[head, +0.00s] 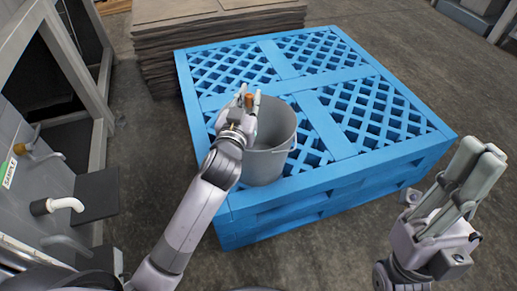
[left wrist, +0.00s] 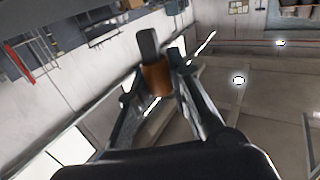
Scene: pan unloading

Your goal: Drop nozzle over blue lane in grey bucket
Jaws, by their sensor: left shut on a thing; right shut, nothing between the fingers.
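The grey bucket (head: 268,160) stands upright on the near part of the blue pallet (head: 345,150). My left gripper (head: 247,98) is over the bucket's left rim in the head view and hides part of its opening. It is shut on a small orange-brown nozzle (head: 249,101). The nozzle also shows between the fingers in the left wrist view (left wrist: 157,80). A dark grey piece shows just above it there; I cannot tell if it belongs to the nozzle. My right gripper (head: 482,152) is shut and empty, to the right of the pallet's near corner.
A stack of brown sheets (head: 205,30) stands behind the pallet. At the left is a grey machine with a dark shelf (head: 97,193) and a white curved pipe (head: 66,204). The pallet's latticed top is clear apart from the bucket.

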